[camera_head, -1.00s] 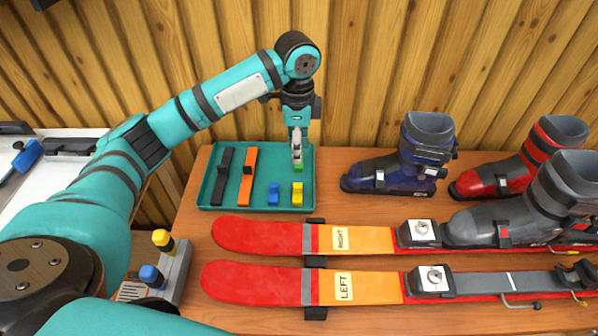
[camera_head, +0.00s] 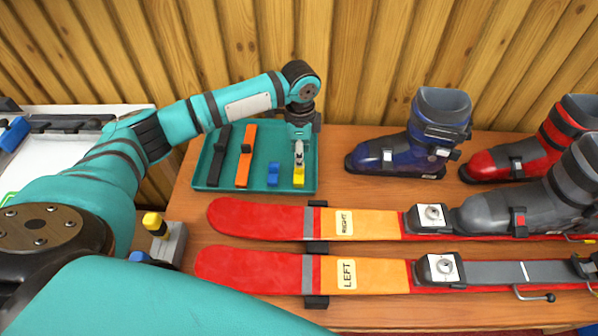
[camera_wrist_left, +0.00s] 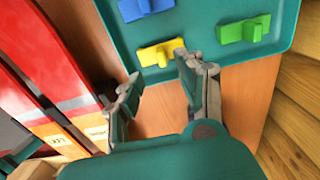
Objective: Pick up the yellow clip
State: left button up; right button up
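The yellow clip (camera_head: 299,179) lies in the front right part of the teal tray (camera_head: 205,171). In the left wrist view the yellow clip (camera_wrist_left: 160,52) lies just beyond the fingertips, closest to the right-hand finger in the picture. My left gripper (camera_head: 299,163) points down over the tray, just behind and above the yellow clip. In the left wrist view the left gripper (camera_wrist_left: 158,68) is open, with nothing between its fingers. I cannot tell whether a finger touches the clip. My right gripper is not in view.
A blue clip (camera_head: 273,174) lies left of the yellow one. A green clip (camera_wrist_left: 243,28) lies close by, hidden in the head view. Black (camera_head: 220,157) and orange (camera_head: 245,157) straps share the tray. Skis (camera_head: 260,219) lie in front; a blue boot (camera_head: 400,157) stands right.

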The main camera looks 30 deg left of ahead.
aim_at(299, 172)
pick_arm(q)
notch_tip(299, 172, down, 6)
jog(key=shift+w+a+r, duration=0.1)
jog(key=shift+a+r, duration=0.05)
jog(key=shift+r, duration=0.05)
jog(key=shift+c, duration=0.2)
grip_shut()
